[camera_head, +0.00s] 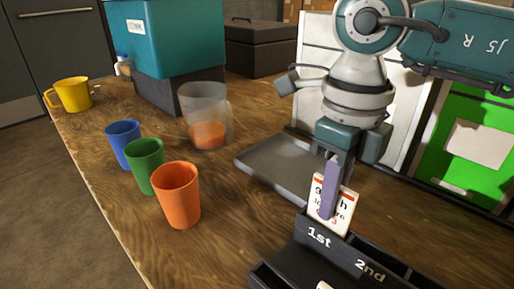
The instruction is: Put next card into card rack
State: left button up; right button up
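A white card (345,206) with red and black print stands upright at the back of the black card rack (283,266), just behind its "1st" label. My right gripper (331,195) comes down from above, with a purple finger across the card's front. It looks shut on the card; the other finger is hidden behind it. The card's lower edge is hidden by the rack, so I cannot tell how deep it sits. A "2nd" label (370,270) is to the right. My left gripper is out of view.
A grey tray (262,165) lies behind the rack. Orange (177,196), green (146,168) and blue (122,143) cups stand left, near the table edge. A clear jug (205,100), teal dispenser (165,40) and yellow mug (72,95) stand farther back.

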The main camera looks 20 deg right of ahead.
jog(key=o, duration=0.4)
notch_tip(320, 180, up, 10)
jog(key=shift+p, duration=0.6)
